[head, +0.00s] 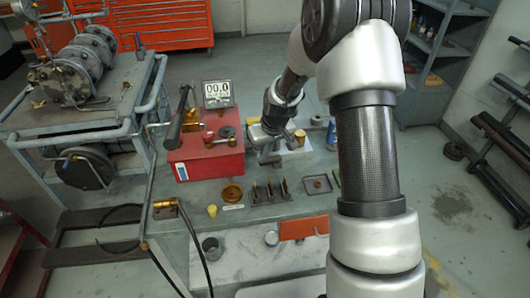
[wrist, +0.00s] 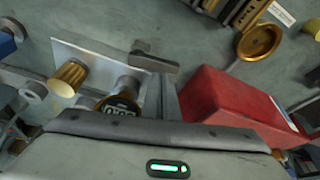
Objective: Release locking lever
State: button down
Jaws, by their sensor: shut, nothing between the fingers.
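In the wrist view a small dark grey lever-shaped part (wrist: 155,60) lies along the edge of a pale mounting plate (wrist: 95,52); it may be the locking lever. A ribbed brass knob (wrist: 68,76) and a round dark gauge (wrist: 120,105) with a digital readout are on the plate's side. My gripper (wrist: 164,95) is shut and empty, its fingertips close below the lever part; I cannot tell whether they touch. In the head view my gripper (head: 270,155) is low over the bench, right of the red box, and my wrist hides most of the plate.
The red box (head: 205,155) stands close left of my gripper and also shows in the wrist view (wrist: 235,105). A brass dish (head: 232,193), a dark rack (head: 268,190) and a small tray (head: 318,184) lie along the bench front.

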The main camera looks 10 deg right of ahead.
aim_at(272, 162)
jog(key=n, duration=0.1)
jog(key=s+n+y, duration=0.1)
jog(key=n, duration=0.1)
jog(key=shift+s+d+n, duration=0.15)
jog(key=shift+s+n, duration=0.1)
jog(key=shift+n, duration=0.05)
jog(key=n, duration=0.1)
jog(key=n+g, duration=0.1)
jog(key=shift+s+d+n+y+p, duration=0.15)
jog(key=shift+s+n+y+p, duration=0.15)
jog(key=shift+s+n+y, duration=0.1)
jog(key=n, duration=0.1)
jog(key=n+p, duration=0.1)
jog(key=s+n+g, duration=0.1)
jog(key=shift+d+n+y, duration=0.3)
jog(key=shift+d, duration=0.05)
jog(key=shift+s+d+n+g+p, duration=0.2)
jog(key=shift+n+p, duration=0.15)
jog(key=shift+n, duration=0.25)
jog(key=shift+s+d+n+g+p, duration=0.1)
jog(key=shift+n+g+p, duration=0.1)
jog(key=shift+n+p, duration=0.3)
jog(key=shift+b, duration=0.3)
jog(key=shift+s, duration=0.1)
jog(key=shift+s+a, duration=0.35)
jog(key=shift+s, duration=0.3)
